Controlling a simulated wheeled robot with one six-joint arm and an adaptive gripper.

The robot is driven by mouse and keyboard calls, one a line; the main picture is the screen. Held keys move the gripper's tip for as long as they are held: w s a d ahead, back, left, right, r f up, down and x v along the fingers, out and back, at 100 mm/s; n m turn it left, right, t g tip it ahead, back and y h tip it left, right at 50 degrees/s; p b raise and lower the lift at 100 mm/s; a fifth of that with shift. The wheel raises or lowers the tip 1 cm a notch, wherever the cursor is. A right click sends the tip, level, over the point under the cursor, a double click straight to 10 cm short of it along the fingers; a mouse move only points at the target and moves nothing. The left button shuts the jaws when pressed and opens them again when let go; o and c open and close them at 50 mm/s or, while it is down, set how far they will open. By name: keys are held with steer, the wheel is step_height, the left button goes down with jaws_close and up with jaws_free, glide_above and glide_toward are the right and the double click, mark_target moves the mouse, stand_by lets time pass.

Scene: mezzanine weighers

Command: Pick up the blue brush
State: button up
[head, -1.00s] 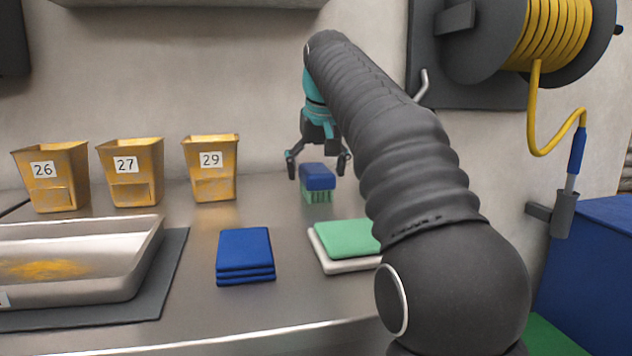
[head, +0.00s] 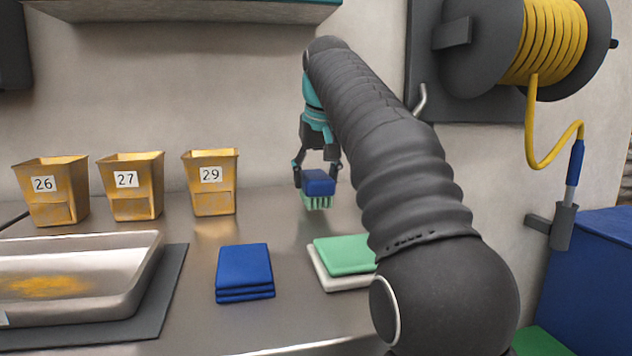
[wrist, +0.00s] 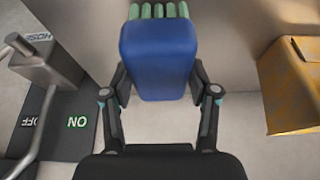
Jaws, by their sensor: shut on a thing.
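The blue brush (head: 319,182) has a blue block body and pale green bristles that point down. My gripper (head: 318,172) is shut on it, with one finger on each side of the blue body. The brush is upright and appears slightly above the steel counter, at the back beside my arm. In the wrist view the blue body (wrist: 160,58) fills the space between the fingers of my gripper (wrist: 160,75), with the green bristle ends at the top edge.
Yellow bins numbered 26 (head: 53,192), 27 (head: 133,188) and 29 (head: 211,183) stand left. Folded blue cloths (head: 244,270) and a green cloth (head: 343,254) lie in front. A metal tray (head: 75,283) sits front left. A hose reel (head: 545,45) hangs right.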

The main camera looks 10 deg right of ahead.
mark_target(317, 173)
steer(key=r, duration=0.2)
steer(key=r+p, duration=0.1)
steer(key=shift+s+d+r, duration=0.15)
steer(key=shift+d+r, duration=0.05)
steer(key=shift+r, duration=0.2)
steer(key=s+d+r+p, duration=0.1)
steer(key=s+d+r, duration=0.5)
steer(key=s+d, duration=0.1)
steer(key=shift+s+d, duration=0.3)
steer(key=shift+d, duration=0.35)
steer(key=o, duration=0.7)
steer(key=shift+c, duration=0.2)
steer(key=c, duration=0.3)
steer(key=shift+c, duration=0.2)
steer(key=shift+s, duration=0.1)
